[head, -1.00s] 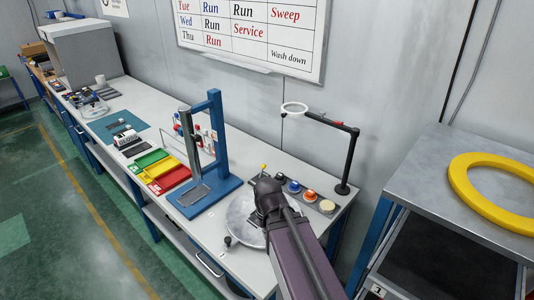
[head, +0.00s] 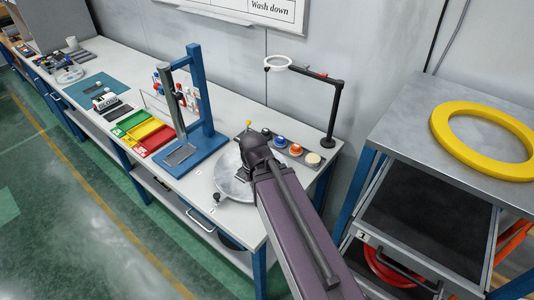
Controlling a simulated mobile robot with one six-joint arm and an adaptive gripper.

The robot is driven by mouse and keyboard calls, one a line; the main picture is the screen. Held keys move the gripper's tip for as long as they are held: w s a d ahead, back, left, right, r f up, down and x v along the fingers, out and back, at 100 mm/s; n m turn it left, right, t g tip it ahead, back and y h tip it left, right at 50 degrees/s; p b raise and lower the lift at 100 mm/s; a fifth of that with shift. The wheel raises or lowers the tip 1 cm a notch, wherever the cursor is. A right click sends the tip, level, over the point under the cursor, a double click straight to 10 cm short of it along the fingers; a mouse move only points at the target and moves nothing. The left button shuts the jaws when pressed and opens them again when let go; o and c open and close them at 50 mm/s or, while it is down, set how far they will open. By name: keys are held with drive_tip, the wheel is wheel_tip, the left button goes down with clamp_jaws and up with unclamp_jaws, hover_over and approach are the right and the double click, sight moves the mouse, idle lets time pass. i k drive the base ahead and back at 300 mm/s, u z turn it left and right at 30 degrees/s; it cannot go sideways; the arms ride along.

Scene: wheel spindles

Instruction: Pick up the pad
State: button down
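The pad cannot be singled out for certain. A small tray at the right end of the bench holds round items: a dark one, a blue one (head: 279,141), an orange one (head: 295,149) and a plain cream disc (head: 313,159). My arm reaches up from the bottom over a round metal plate (head: 230,172), just left of these items. My gripper is hidden behind the arm, so its fingers and anything in them do not show.
A blue press stand (head: 203,90) rises left of the plate. Green, yellow and red trays (head: 145,129) lie beyond it. A black post with a white ring (head: 278,62) stands behind the plate. A grey cart with a yellow ring (head: 446,137) is at right.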

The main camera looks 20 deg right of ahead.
sight(280, 142)
drive_tip(key=k, duration=1.3)
drive_tip(key=u, duration=0.5)
drive_tip(key=i, duration=1.15)
drive_tip(key=z, duration=0.4)
drive_tip(key=i, duration=0.65)
drive_tip(key=z, duration=0.5)
